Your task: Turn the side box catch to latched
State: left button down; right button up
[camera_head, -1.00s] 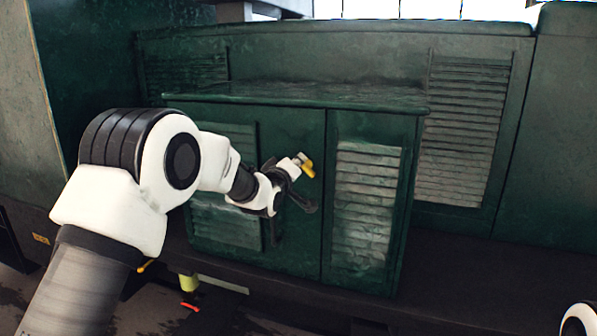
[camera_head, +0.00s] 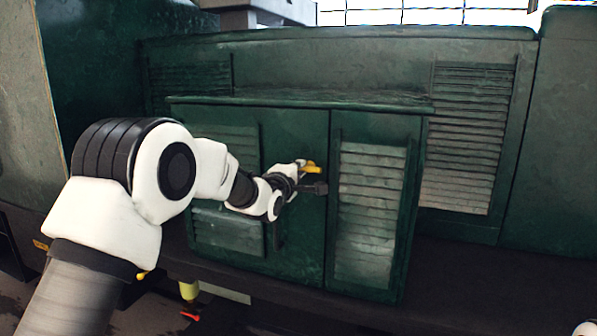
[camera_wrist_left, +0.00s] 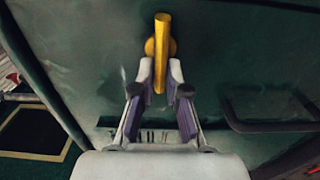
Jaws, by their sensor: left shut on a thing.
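The side box (camera_head: 290,135) is a dark green cabinet with two louvred doors in the head view. Its catch (camera_head: 312,168) is a small yellow handle on the left door, close to the seam between the doors. The catch lies about level in the head view. In the left wrist view the catch (camera_wrist_left: 162,45) is a yellow bar running up the picture from a round yellow boss. My left gripper (camera_head: 307,177) is at the catch, and in the wrist view its fingers (camera_wrist_left: 161,82) are closed on either side of the bar. My right gripper is out of view.
A dark handle bar (camera_wrist_left: 270,115) stands out from the door to the right in the wrist view. The box top forms a ledge (camera_head: 300,102) above the doors. A larger louvred green wall (camera_head: 470,135) stands behind. A red-handled part (camera_head: 190,316) sits low at left.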

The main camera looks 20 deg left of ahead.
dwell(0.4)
pick_arm(q)
jog(key=c, duration=1.2)
grip_release()
jog(key=s, duration=1.2)
jog(key=shift+a, duration=0.25)
